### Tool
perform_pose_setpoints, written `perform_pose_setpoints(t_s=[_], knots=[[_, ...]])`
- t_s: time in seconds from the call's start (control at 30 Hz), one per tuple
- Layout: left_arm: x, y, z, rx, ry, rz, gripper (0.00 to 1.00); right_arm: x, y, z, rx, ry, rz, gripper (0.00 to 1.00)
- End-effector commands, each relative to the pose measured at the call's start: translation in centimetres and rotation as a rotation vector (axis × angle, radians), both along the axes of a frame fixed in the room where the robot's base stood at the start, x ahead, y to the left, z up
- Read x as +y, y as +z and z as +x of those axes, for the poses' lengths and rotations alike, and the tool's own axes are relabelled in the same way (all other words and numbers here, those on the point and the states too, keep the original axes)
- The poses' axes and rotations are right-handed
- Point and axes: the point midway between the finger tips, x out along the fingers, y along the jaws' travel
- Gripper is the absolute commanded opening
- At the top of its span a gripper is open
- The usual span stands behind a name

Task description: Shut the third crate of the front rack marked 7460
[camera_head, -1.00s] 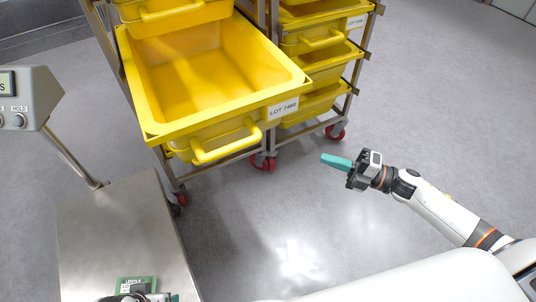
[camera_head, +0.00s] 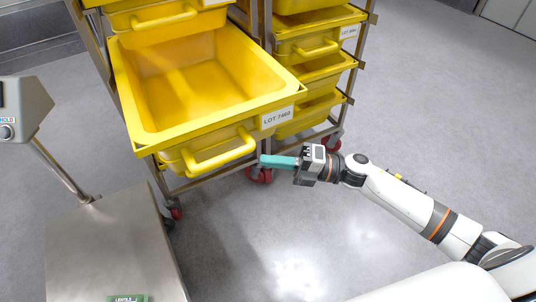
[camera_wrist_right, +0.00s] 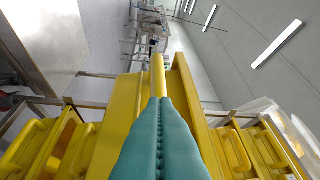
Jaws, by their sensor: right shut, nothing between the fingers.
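A yellow crate (camera_head: 190,95) labelled LOT 7460 (camera_head: 277,117) is pulled far out of its rack in the head view, and its inside looks empty. Its handle (camera_head: 218,153) is on the front face. My right gripper (camera_head: 262,161) is shut and empty, its teal fingers pointing left, just to the right of the handle and below the label. In the right wrist view the shut fingers (camera_wrist_right: 160,100) point along a yellow handle bar (camera_wrist_right: 158,75); I cannot tell whether they touch. My left gripper is out of view.
Another yellow crate (camera_head: 160,18) sits above the open one. A second rack with several shut crates (camera_head: 318,72) stands to the right. Floor in front is clear.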

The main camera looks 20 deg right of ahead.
Motion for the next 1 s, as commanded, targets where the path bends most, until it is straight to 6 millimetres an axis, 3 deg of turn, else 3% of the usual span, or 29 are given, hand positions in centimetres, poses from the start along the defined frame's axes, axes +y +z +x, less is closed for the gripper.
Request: perform_pose_setpoints(t_s=[0.2, 0.73, 1.0], knots=[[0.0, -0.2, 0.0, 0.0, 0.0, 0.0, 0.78, 0.6, 0.3, 1.6, 0.001, -0.001, 0.001, 0.0], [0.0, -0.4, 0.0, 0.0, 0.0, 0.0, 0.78, 0.7, 0.2, 2.0, 0.001, -0.001, 0.001, 0.0], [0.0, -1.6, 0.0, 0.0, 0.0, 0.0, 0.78, 1.3, 0.2, 4.8, -0.003, -0.002, 0.001, 0.0]])
